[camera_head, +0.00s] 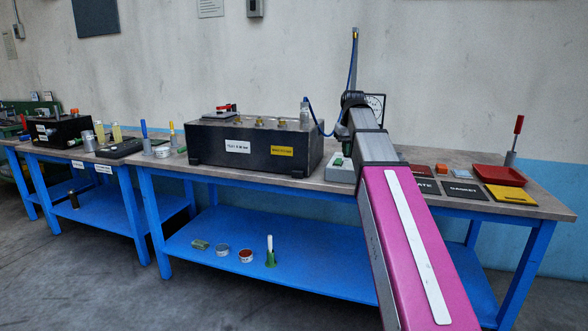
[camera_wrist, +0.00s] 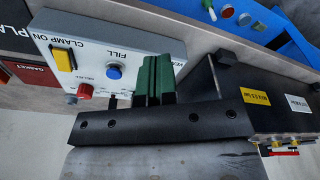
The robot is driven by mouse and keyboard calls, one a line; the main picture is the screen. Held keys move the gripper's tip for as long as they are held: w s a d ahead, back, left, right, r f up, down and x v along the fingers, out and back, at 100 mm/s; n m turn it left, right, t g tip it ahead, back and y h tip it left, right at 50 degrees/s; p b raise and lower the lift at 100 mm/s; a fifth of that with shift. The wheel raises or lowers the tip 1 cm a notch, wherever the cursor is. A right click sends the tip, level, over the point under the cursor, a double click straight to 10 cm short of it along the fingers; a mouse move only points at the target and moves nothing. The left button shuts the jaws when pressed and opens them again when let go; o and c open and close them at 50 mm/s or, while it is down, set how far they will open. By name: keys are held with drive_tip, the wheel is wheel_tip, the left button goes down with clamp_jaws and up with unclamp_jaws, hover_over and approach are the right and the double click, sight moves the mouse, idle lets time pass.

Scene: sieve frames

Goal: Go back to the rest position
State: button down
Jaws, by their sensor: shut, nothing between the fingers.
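My gripper (camera_head: 346,150) hangs from the end of my arm over the back part of the bench, just right of the large black box. In the wrist view its green fingers (camera_wrist: 154,80) are shut against each other with nothing between them. They appear in front of a light grey control panel (camera_wrist: 130,52) and hide part of it. The panel carries a yellow switch, a blue button under the word FILL, and a red button. Whether the fingers touch the panel cannot be told.
The black box (camera_head: 215,149) with white and yellow labels stands close beside the gripper. At right are dark labelled plates, a red tray (camera_head: 499,176) and a red-handled tool (camera_head: 516,138). A blue hose (camera_head: 318,124) runs near my arm. Small items stand on the blue lower shelf (camera_head: 190,246).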

drive_tip(key=s+f+m+g, duration=0.1)
drive_tip(key=s+f, duration=0.2)
drive_tip(key=f, duration=1)
drive_tip(key=s+f, duration=0.4)
drive_tip(key=f, duration=0.9)
drive_tip(key=s+f, duration=0.7)
drive_tip(key=f, duration=0.2)
drive_tip(key=s+f+m, duration=0.1)
drive_tip(key=s+f, duration=0.5)
drive_tip(key=f, duration=0.3)
drive_tip(key=shift+s+f+g, duration=0.35)
drive_tip(key=shift+g, duration=0.05)
